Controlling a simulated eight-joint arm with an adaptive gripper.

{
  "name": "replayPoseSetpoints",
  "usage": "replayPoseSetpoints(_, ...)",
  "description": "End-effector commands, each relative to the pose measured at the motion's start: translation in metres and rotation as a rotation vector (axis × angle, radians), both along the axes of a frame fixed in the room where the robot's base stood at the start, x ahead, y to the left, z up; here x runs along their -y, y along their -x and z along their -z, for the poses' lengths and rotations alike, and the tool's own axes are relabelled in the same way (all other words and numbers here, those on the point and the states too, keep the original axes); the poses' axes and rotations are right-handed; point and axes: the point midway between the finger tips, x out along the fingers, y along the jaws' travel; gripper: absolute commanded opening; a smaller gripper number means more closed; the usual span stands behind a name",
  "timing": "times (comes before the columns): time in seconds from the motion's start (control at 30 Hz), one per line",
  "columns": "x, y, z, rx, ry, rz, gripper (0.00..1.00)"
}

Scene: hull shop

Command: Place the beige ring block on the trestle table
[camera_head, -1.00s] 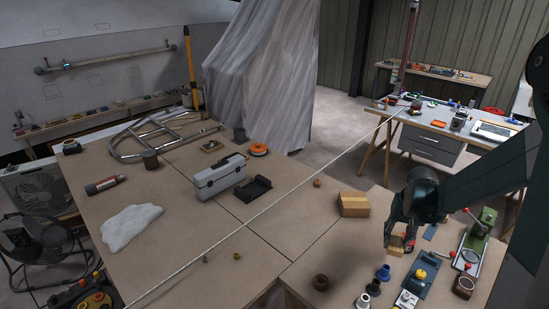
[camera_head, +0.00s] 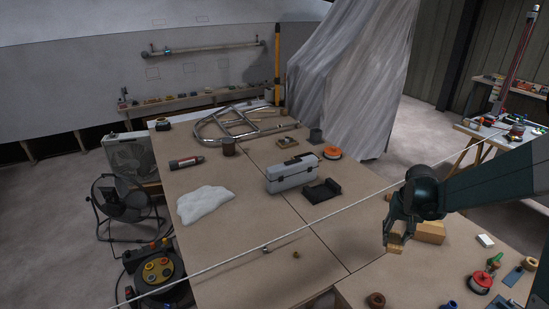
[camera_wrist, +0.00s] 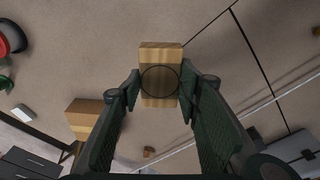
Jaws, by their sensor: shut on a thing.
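The beige ring block (camera_wrist: 160,55), a wood-coloured block with a dark circle on its face, is between my gripper's fingers (camera_wrist: 159,90) in the wrist view. My gripper (camera_head: 395,236) is shut on it. In the head view the block (camera_head: 394,247) hangs below the fingers, over the brown work surface; I cannot tell its height. A table with slanted wooden legs, which looks like the trestle table (camera_head: 468,127), stands at the back right, partly cut off by the picture's edge and bearing several items.
A larger wooden block (camera_head: 430,231) lies on the brown surface (camera_head: 235,230) beside my gripper. A pale rope (camera_head: 330,213) stretches across the scene. A grey toolbox (camera_head: 293,172) and black tray (camera_head: 322,190) stand farther back. Several tools and small parts crowd the lower right.

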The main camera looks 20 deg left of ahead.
Motion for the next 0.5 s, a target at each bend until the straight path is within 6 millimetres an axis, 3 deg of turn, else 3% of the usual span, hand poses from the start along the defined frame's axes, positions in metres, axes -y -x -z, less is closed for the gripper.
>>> replayPoseSetpoints(0.03, -0.016, -0.004, 0.000, 0.000, 0.000, -0.022, 0.20)
replayPoseSetpoints(0.5, -0.150, -0.023, 0.000, 0.000, 0.000, -0.196, 0.20)
